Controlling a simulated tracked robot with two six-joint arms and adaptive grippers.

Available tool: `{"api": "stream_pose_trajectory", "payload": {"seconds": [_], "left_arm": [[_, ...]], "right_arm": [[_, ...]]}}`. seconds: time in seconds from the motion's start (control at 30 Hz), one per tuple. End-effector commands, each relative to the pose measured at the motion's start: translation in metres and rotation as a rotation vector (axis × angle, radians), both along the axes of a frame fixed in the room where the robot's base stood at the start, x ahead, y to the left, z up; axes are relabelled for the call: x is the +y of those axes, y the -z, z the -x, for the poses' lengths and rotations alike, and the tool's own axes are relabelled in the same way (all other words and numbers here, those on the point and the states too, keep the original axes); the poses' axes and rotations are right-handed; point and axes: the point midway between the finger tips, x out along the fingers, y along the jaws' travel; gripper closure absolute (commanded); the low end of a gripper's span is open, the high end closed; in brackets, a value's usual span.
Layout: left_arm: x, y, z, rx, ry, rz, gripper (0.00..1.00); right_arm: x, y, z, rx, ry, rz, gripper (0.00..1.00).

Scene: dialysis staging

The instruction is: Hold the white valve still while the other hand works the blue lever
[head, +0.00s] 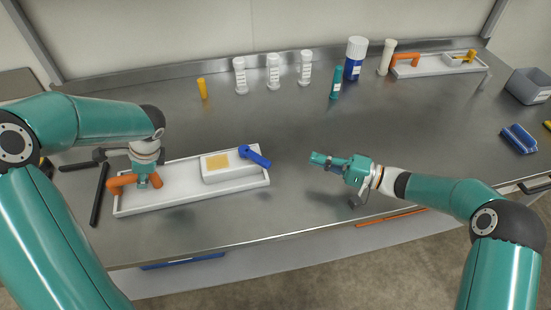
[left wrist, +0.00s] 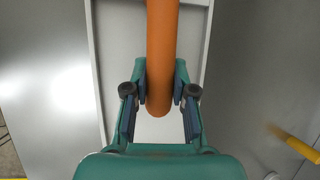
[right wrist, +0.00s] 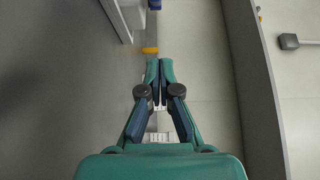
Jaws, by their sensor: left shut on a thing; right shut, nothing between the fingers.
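A white valve block (head: 218,174) with a tan label sits on a long white tray-like base (head: 180,196) on the steel bench. The blue lever (head: 256,158) lies on the block's right end, angled down to the right. An orange handle (head: 121,184) stands at the base's left end. My left gripper (head: 146,180) is shut on this orange handle; the left wrist view shows the orange bar (left wrist: 161,45) between its fingers (left wrist: 160,85). My right gripper (head: 316,158) is shut and empty above the bench, right of the lever and apart from it. Its fingertips meet in the right wrist view (right wrist: 159,68).
A similar white unit (head: 430,68) with an orange handle and yellow lever stands at the back right. Several bottles and tubes, including a blue bottle (head: 354,62), line the back. A blue item (head: 518,139) and grey bin (head: 529,86) are far right. The bench centre is clear.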

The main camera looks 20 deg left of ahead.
Motion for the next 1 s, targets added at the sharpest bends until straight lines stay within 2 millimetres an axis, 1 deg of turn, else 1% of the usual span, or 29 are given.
{"api": "stream_pose_trajectory", "payload": {"seconds": [0.03, 0.1, 0.17, 0.27, 0.37, 0.67, 0.7, 0.8, 1.0], "left_arm": [[0.0, 0.0, 0.0, 0.001, 0.0, -0.001, 1.0], [0.0, 0.0, 0.0, 0.001, 0.0, -0.001, 1.0], [0.0, 0.0, 0.0, 0.001, 0.0, -0.001, 1.0], [0.0, 0.0, 0.0, 0.001, 0.0, -0.001, 1.0], [0.0, 0.0, 0.0, 0.0, 0.0, 0.0, 1.0], [0.0, 0.0, 0.0, 0.001, 0.0, -0.001, 1.0], [0.0, 0.0, 0.0, 0.001, 0.0, -0.001, 1.0], [0.0, 0.0, 0.0, 0.001, 0.0, -0.001, 1.0], [0.0, 0.0, 0.0, 0.0, 0.0, 0.0, 1.0]], "right_arm": [[-0.006, 0.005, -0.002, 0.011, 0.012, -0.001, 1.0], [-0.008, 0.008, -0.004, 0.016, 0.022, 0.0, 1.0], [-0.005, 0.008, -0.005, 0.016, 0.025, -0.001, 1.0], [0.006, 0.008, -0.006, 0.016, 0.024, -0.001, 1.0], [0.023, 0.008, -0.006, 0.015, 0.023, -0.001, 1.0], [0.086, 0.008, -0.01, 0.014, 0.022, 0.0, 1.0], [0.092, 0.007, -0.009, 0.015, 0.024, -0.001, 1.0], [0.093, 0.007, 0.006, 0.019, 0.025, -0.001, 1.0], [0.098, 0.007, 0.023, 0.016, 0.025, -0.001, 1.0]]}}
